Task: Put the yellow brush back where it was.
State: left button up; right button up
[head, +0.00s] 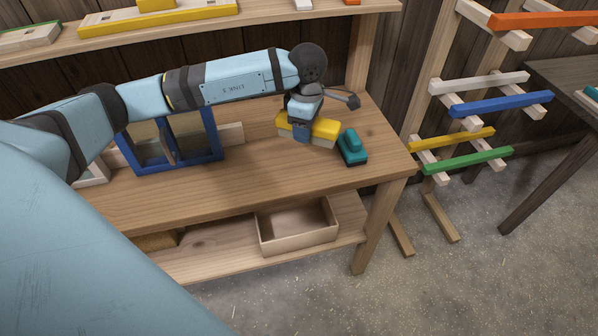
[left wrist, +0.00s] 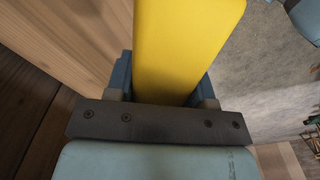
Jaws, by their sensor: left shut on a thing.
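The yellow brush (head: 326,128), with a yellow back and pale bristles below, is at the right part of the wooden workbench (head: 250,180). My left gripper (head: 302,132) is shut on it, with the fingers on both sides of the yellow back. In the left wrist view the yellow back (left wrist: 185,45) fills the space between the fingers and reaches beyond them. I cannot tell whether the bristles touch the bench top. My right gripper is not in view.
A teal block-like tool (head: 352,148) stands close to the right of the brush. A blue frame (head: 175,168) stands left on the bench. A shelf (head: 200,28) runs above, and an open box (head: 298,236) sits below. A rack with coloured bars (head: 480,160) stands right.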

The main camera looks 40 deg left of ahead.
pick_arm(q)
jog(key=w+a+r+n+b, duration=0.3)
jog(key=a+r+n+b, duration=0.1)
jog(key=n, duration=0.8)
send_over(297, 165)
notch_tip(297, 165, down, 15)
jog(key=shift+w+r+p, duration=0.1)
jog(key=shift+w+p, duration=0.05)
jog(key=shift+p, duration=0.15)
notch_tip(297, 165, down, 4)
jog(key=shift+f, duration=0.2)
jog(key=shift+f, duration=0.2)
jog(key=o, duration=1)
jog(key=shift+c, duration=0.2)
